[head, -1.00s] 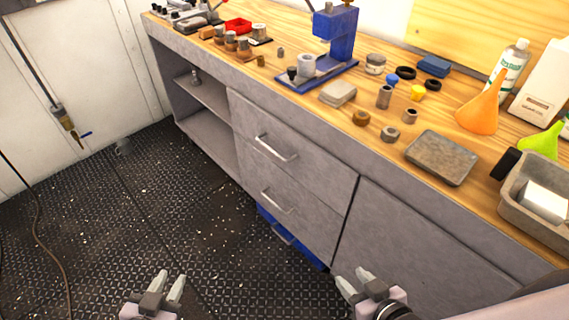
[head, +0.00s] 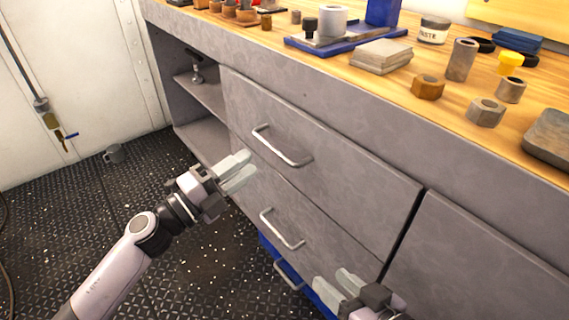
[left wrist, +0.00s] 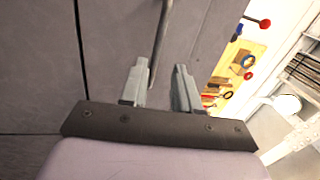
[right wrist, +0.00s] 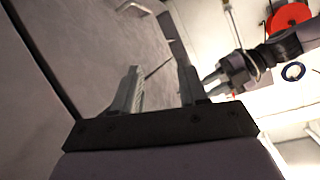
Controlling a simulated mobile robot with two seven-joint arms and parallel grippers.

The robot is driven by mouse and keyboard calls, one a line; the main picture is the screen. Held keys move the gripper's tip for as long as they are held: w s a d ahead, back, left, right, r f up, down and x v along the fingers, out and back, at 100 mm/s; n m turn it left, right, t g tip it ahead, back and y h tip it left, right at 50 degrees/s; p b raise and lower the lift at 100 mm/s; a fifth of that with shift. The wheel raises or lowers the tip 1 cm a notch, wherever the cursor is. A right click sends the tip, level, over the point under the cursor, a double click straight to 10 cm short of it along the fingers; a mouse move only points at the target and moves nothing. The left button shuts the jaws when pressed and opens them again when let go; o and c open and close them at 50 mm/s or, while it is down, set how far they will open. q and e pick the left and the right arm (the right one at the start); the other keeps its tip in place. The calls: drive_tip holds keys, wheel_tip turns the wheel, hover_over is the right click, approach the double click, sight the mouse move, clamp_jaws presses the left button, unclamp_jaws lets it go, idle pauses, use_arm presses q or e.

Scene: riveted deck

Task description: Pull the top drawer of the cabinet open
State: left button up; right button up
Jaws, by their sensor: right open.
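The grey cabinet's top drawer (head: 340,160) is flush with the cabinet front. Its silver bar handle (head: 280,148) is in clear sight in the head view. My left gripper (head: 250,164) is open, just in front of the drawer fronts, a little below and left of that handle. In the left wrist view a slim metal bar (left wrist: 161,45) runs between and beyond the open, empty fingers (left wrist: 160,85). I cannot tell whether they touch it. My right gripper (head: 338,280) is open and empty, low in front of the cabinet; its fingers also show in the right wrist view (right wrist: 160,88).
A lower drawer handle (head: 282,230) sits below, with a blue item (head: 285,272) near the floor. The wooden worktop (head: 455,130) above carries a blue stand, a paste jar and several metal parts. Open shelves (head: 203,140) lie left; the dark floor there is mostly clear.

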sight(272, 146)
use_arm(q)
drive_tip(key=shift+m+g, duration=0.3)
drive_tip(key=shift+m, duration=0.1)
drive_tip(key=b+x, duration=0.1)
drive_tip(key=x, duration=0.6)
drive_tip(key=shift+w+d+b, duration=0.25)
drive_tip(key=shift+d+b, duration=0.05)
clamp_jaws()
